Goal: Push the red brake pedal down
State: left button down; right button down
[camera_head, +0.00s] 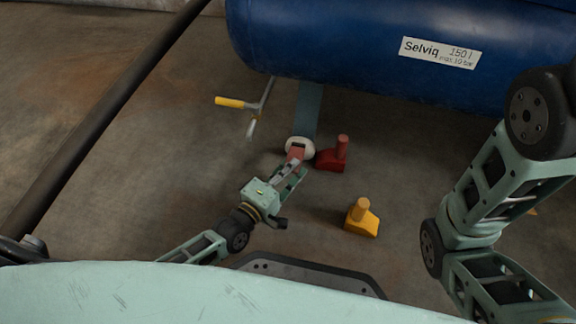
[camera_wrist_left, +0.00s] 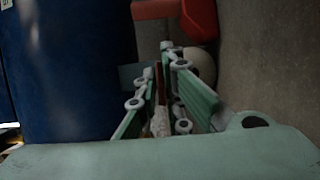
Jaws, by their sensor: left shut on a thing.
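The red brake pedal (camera_head: 296,153) is a small dull red plate at the white caster wheel (camera_head: 300,142) under the blue tank. My left gripper (camera_head: 294,165) reaches it from the front, and its fingertips meet the pedal. In the left wrist view the fingers of the left gripper (camera_wrist_left: 165,62) are close together around a narrow dark red strip (camera_wrist_left: 162,85), which looks like the pedal. The white wheel (camera_wrist_left: 199,66) shows just behind the fingertips. The fingers partly hide the pedal, so its tilt cannot be told. My right gripper is not in view.
A red chock (camera_head: 332,159) with an upright handle stands close right of the wheel. A yellow chock (camera_head: 362,221) stands nearer on the floor. The blue tank (camera_head: 330,50) overhangs the area. A yellow-handled lever (camera_head: 231,102) stands left of the wheel. A dark pipe (camera_head: 110,110) crosses at left.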

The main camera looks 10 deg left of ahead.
pick_arm(q)
jog(key=shift+f, duration=0.8)
jog(key=c, duration=1.9)
grip_release()
jog(key=shift+s+r, duration=0.1)
jog(key=shift+r, duration=0.05)
jog(key=v, duration=1.1)
jog(key=shift+s+a, duration=0.3)
jog(key=shift+s, duration=0.05)
